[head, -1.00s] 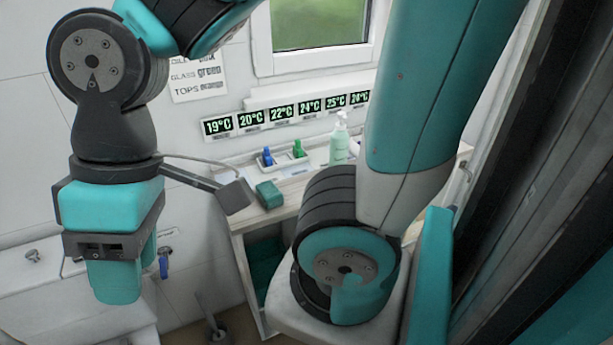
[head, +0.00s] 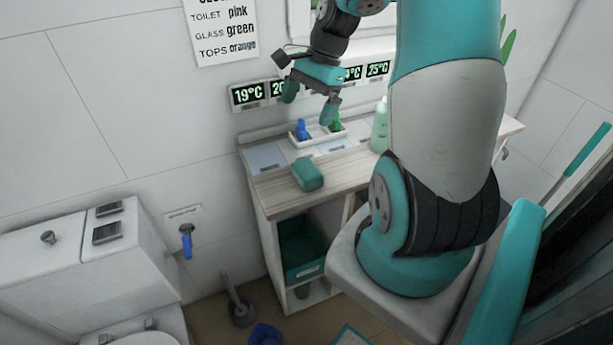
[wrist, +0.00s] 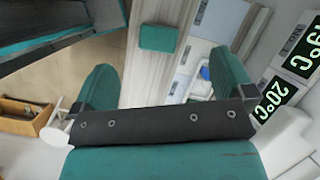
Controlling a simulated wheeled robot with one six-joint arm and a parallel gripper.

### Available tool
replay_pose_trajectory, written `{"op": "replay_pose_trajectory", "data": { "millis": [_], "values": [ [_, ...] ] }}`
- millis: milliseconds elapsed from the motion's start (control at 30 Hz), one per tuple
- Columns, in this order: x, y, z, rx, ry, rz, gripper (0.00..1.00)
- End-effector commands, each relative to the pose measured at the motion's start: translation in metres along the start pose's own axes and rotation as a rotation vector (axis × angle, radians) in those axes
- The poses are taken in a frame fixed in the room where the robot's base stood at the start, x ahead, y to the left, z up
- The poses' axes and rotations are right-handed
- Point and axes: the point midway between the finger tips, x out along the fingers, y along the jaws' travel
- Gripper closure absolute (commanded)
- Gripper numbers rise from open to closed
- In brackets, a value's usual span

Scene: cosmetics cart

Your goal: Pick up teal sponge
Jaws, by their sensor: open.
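The teal sponge (head: 308,174) is a rounded block lying on the wooden cart top (head: 277,197), near its front left edge. In the wrist view the sponge (wrist: 158,38) lies beyond and between the fingertips, on the pale wood. My gripper (head: 310,101) is open and empty, above the back of the cart in front of the wall displays. In the wrist view my gripper (wrist: 165,80) has its two teal fingers spread wide. It is apart from the sponge.
A pale green pump bottle (head: 379,128) stands to the right. Temperature displays (head: 249,95) line the wall. A teal bin (head: 301,250) sits under the top.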

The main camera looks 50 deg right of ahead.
Motion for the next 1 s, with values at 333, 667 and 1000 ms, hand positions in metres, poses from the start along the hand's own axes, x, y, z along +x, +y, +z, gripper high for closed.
{"op": "replay_pose_trajectory", "data": {
  "millis": [333,667,1000],
  "values": [
    [0.025,0.021,-0.065,0.361,-0.020,-0.023,0.00],
    [0.098,0.019,-0.063,0.356,-0.018,-0.021,0.00],
    [0.130,0.017,-0.064,0.354,-0.017,-0.025,0.00]
  ]
}}
